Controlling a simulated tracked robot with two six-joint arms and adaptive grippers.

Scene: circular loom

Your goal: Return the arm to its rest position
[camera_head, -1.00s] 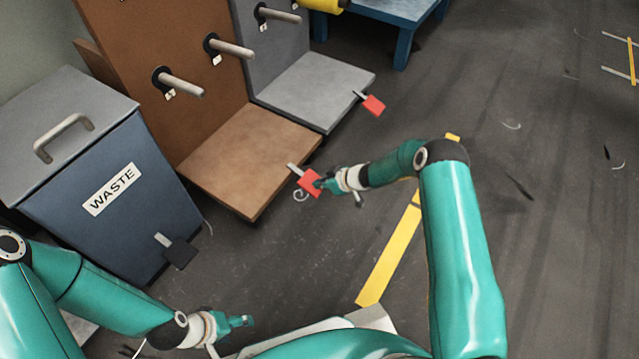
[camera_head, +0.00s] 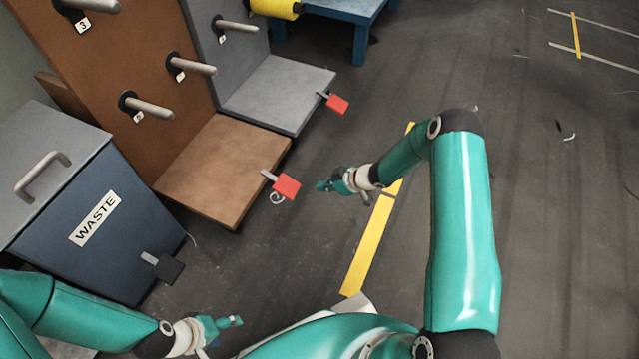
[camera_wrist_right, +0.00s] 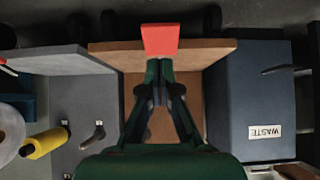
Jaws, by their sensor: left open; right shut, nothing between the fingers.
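My right gripper (camera_head: 325,185) is shut and empty in the head view. It hangs over the floor, just right of the red pedal (camera_head: 287,187) on the brown stand (camera_head: 215,170), with a gap between them. In the right wrist view my right gripper's fingers (camera_wrist_right: 160,65) meet, and the red pedal (camera_wrist_right: 160,40) shows beyond their tips. My left gripper (camera_head: 236,326) is low at the bottom left of the head view, open and empty, in front of the waste bin. My right arm reaches forward from the lower right.
The blue waste bin (camera_head: 105,235) with a black pedal (camera_head: 168,267) stands at the left. Pegs stick out of the brown and grey panels. A second red pedal (camera_head: 337,104) is on the grey stand (camera_head: 280,95).

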